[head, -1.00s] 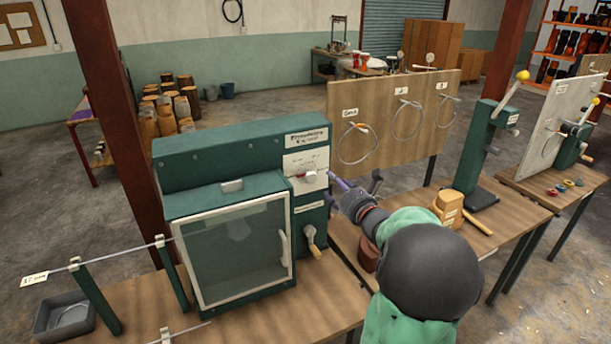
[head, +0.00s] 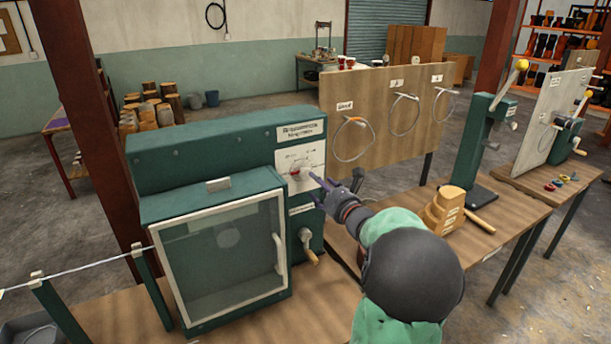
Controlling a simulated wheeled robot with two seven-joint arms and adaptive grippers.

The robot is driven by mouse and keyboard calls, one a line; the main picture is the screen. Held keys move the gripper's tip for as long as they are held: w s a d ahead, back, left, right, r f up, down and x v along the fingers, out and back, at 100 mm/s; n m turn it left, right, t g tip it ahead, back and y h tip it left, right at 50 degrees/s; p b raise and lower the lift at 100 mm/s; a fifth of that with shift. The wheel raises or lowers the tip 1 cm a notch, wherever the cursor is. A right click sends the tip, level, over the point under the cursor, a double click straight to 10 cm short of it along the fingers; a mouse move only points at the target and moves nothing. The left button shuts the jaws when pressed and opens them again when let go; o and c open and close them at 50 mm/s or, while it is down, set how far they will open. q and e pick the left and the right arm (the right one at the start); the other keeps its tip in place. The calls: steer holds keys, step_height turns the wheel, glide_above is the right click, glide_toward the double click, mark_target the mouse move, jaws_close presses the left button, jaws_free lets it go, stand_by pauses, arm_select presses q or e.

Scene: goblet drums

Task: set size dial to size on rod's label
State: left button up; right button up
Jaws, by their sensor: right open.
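The size dial (head: 300,173) is a small knob with red on it, set on a white plate (head: 313,157) on the front of the green machine (head: 200,150). My right gripper (head: 317,185) is open, its fingers pointing left just beside the dial's lower right. I cannot tell whether a fingertip touches the knob. The dial's marks are too small to read. The metal rod (head: 85,267) lies across green supports (head: 58,310) at the lower left, and its label is outside the view. My left gripper is not in view.
A glazed door with a white frame (head: 284,240) stands in front below the dial. A crank with a wooden handle (head: 309,246) sits under the dial, close to my right arm.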

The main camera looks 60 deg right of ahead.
mark_target(307, 173)
steer(key=x, duration=0.8)
steer(key=shift+w+d, duration=0.15)
steer(key=shift+w, duration=0.1)
steer(key=c, duration=1.1)
